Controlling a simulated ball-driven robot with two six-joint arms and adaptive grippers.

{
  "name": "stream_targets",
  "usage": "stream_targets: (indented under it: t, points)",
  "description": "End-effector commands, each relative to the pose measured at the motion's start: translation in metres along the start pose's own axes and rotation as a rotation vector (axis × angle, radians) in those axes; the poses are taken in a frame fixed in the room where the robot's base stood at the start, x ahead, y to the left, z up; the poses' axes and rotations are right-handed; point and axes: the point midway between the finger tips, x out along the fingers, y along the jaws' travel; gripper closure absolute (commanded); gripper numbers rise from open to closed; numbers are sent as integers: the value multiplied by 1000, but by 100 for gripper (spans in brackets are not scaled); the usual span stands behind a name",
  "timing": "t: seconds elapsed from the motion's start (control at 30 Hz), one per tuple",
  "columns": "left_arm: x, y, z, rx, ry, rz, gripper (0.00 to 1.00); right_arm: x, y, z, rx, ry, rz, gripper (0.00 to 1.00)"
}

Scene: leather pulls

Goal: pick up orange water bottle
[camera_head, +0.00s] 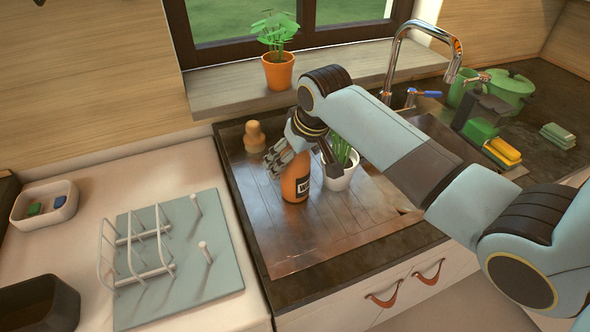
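The orange water bottle (296,186) stands upright on the dark wooden board, with a dark label on its front. My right arm comes in from the right, and its gripper (302,165) is over the bottle's top. One finger shows to the left of the bottle and a dark one to its right. The fingers look spread apart, with the bottle's upper part between them. The bottle's cap is hidden by the gripper, and no contact can be made out. My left gripper is not in view.
A white pot (341,179) with a green plant stands close to the bottle's right. A wooden figure-like object (254,137) stands behind left. A peg rack (180,285) and white tray (44,205) lie left. A faucet (400,50) and sponges (503,150) are right.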

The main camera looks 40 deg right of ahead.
Motion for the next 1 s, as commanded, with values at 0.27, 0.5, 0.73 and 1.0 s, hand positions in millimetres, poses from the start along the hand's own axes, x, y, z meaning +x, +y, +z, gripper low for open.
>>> stream_targets:
  t: [0.27,0.5,0.73,1.0]
  points:
    - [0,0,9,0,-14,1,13,0,0,0,0,-1,0,40]
    - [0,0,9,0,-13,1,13,0,0,0,0,-1,0,70]
    - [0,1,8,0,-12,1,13,0,0,0,0,-1,0,70]
    - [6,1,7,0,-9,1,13,-22,0,-10,-1,4,1,70]
